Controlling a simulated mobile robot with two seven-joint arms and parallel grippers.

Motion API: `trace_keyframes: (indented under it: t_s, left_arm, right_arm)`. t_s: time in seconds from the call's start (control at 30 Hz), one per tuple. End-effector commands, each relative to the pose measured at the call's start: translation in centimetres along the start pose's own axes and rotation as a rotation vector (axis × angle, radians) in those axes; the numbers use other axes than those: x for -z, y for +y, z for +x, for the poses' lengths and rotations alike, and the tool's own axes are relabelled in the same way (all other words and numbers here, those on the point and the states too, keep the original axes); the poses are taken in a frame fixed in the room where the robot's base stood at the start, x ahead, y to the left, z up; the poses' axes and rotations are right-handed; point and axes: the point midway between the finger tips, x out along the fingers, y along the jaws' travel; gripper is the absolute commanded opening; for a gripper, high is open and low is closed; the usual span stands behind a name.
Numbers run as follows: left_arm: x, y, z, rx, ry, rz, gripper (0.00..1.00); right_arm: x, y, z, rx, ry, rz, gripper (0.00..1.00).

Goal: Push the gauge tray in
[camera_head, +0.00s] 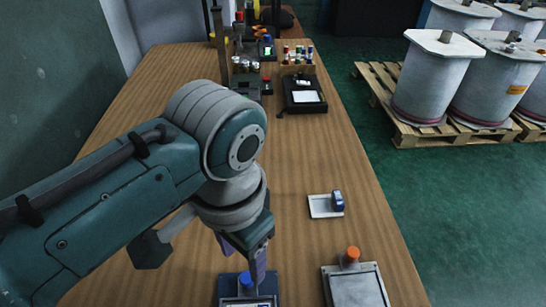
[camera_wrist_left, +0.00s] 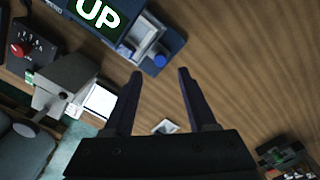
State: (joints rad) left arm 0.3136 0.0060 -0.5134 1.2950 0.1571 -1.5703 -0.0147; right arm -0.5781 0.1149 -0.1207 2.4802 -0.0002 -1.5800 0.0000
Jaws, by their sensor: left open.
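A tray with a blue knob (camera_wrist_left: 160,61) sticks out of a dark blue unit (camera_wrist_left: 172,38) marked "UP" in the left wrist view. I take this as the gauge tray (camera_wrist_left: 146,40), though no label on it is readable. In the head view its blue knob (camera_head: 245,279) is at the bottom edge, and the unit is cut off. My left gripper (camera_head: 244,262) is open and empty, its fingers pointing down near the knob. In the left wrist view the fingertips (camera_wrist_left: 160,71) lie either side of the line to the knob; contact cannot be told. My right gripper is not in view.
A second tray with an orange knob (camera_head: 352,254) lies to the right. A small white plate with a blue item (camera_head: 337,201) sits behind it. A black device (camera_head: 303,95) and a vial rack (camera_head: 298,56) stand farther back. The bench middle is clear.

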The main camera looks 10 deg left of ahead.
Motion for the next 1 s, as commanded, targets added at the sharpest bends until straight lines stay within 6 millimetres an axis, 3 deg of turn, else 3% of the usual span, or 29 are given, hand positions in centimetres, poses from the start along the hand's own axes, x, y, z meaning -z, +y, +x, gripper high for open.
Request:
trace_keyframes:
  t_s: [0.1,0.3,0.7,1.0]
  left_arm:
    - [0.0,0.0,2.9,0.0,-0.002,0.0,0.57]
    - [0.0,0.0,5.6,0.0,0.001,0.001,0.57]
    - [0.0,0.0,6.3,0.0,0.003,0.001,0.57]
    - [0.0,0.0,6.3,0.0,0.003,0.001,0.23]
  right_arm:
    - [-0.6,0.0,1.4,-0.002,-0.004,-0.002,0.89]
    - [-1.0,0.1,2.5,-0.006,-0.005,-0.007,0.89]
    - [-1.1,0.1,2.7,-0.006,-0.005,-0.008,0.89]
    - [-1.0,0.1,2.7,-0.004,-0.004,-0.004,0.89]
